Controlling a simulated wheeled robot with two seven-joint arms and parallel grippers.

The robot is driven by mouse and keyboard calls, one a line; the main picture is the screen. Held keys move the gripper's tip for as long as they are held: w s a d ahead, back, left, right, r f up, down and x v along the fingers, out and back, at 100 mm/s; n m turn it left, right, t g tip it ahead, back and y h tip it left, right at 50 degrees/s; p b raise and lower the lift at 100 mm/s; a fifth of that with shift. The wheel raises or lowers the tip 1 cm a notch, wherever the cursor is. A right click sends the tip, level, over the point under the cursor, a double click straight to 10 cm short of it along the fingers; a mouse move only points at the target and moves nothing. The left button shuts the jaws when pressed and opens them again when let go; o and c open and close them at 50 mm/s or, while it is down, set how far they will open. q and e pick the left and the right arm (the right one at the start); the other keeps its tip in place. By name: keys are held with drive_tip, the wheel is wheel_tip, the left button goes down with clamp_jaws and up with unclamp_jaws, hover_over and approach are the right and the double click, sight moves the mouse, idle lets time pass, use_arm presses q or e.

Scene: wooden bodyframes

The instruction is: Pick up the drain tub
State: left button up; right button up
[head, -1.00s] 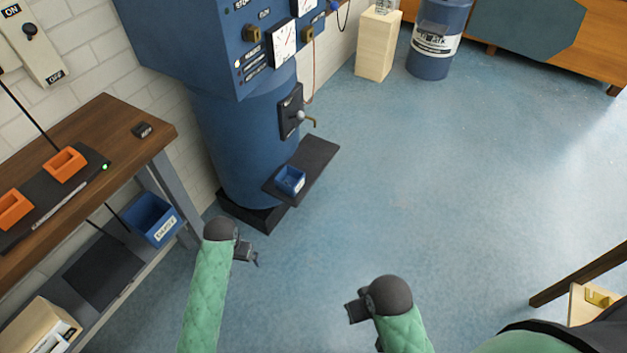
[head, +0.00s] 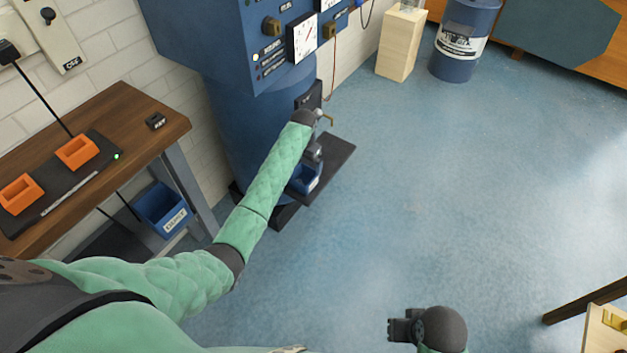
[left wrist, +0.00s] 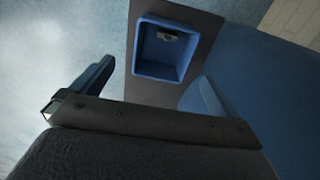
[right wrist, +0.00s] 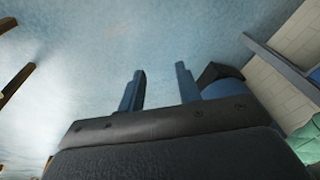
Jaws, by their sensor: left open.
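The drain tub, a small open blue box (head: 303,183), sits on the dark shelf (head: 335,160) at the front of the blue machine. My left gripper (head: 315,158) is just above it and partly hides it. In the left wrist view the tub (left wrist: 145,62) lies ahead of and between the spread fingers of my left gripper (left wrist: 150,85), which is open and empty. A small grey piece shows inside the tub. My right gripper (head: 392,328) is low over the floor, far from the tub. In the right wrist view its fingers (right wrist: 160,85) stand apart with nothing between them.
The blue machine (head: 235,130) stands behind the shelf, with a small tap (head: 328,118) above it. A wooden bench (head: 110,150) with orange trays and a labelled blue bin (head: 165,210) is at left. A blue drum (head: 463,45) stands far back. The middle floor is clear.

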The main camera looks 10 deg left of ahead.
sight(303, 175)
use_arm(q)
drive_tip(key=f, duration=0.4)
drive_tip(key=f+p, duration=0.1)
drive_tip(key=f, duration=0.1)
drive_tip(key=shift+s+a+f, duration=0.1)
drive_tip(key=shift+s+a, duration=0.05)
drive_tip(key=shift+a, duration=0.15)
drive_tip(key=shift+f, duration=0.7)
use_arm(e)
drive_tip(key=shift+s+d+r, duration=0.3)
drive_tip(key=shift+d+r, duration=0.3)
drive_tip(key=shift+d, duration=0.05)
use_arm(q)
drive_tip(key=shift+c, duration=0.4)
drive_tip(key=c, duration=1.4)
drive_tip(key=shift+r, duration=0.1)
drive_tip(key=c, duration=0.3)
use_arm(e)
drive_tip(key=shift+w, duration=0.1)
